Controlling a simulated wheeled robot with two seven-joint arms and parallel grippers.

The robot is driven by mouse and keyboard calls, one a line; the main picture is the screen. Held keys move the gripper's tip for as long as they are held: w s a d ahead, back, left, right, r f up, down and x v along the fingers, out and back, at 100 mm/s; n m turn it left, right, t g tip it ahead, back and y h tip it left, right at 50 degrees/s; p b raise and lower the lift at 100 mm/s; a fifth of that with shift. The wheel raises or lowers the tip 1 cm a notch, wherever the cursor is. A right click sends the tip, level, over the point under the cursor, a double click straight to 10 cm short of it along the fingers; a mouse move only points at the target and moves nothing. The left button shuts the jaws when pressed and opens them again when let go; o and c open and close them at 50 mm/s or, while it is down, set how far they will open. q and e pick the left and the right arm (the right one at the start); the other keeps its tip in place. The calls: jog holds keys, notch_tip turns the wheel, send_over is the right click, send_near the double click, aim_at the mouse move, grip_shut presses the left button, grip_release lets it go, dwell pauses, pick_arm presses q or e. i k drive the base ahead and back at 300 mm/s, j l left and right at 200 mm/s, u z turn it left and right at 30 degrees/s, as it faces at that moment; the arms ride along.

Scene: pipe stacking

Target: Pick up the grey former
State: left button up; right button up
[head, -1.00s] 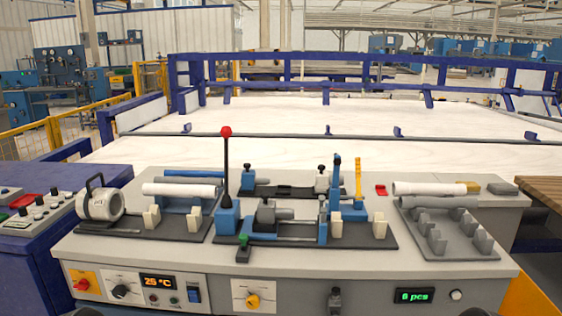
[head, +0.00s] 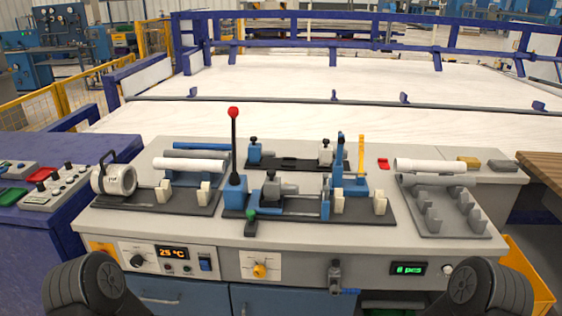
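No part is plainly marked as the grey former, and I cannot tell which one it is. A grey cylinder (head: 288,189) projects from a dark clamp in the middle fixture. A grey bar (head: 437,180) lies on the right rack, just in front of a white pipe (head: 430,165). A light grey ring-shaped tool (head: 115,181) with a dark handle stands at the bench's left end. Dark ridged parts of my two arms show in the lower corners. No fingertips of either gripper are in view, and nothing on the bench is being touched.
The grey bench (head: 290,236) has a control panel in front. A tall red-knobbed lever (head: 234,150) stands mid-bench. Another white pipe (head: 193,164) lies at left. The blue control box (head: 40,225) is on the left, and a wooden surface (head: 545,170) is at right.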

aim_at(273, 189)
jog(key=i+j+z, duration=0.1)
jog(key=z, duration=0.25)
jog(key=i+j+z, duration=0.15)
jog(key=i+z, duration=0.2)
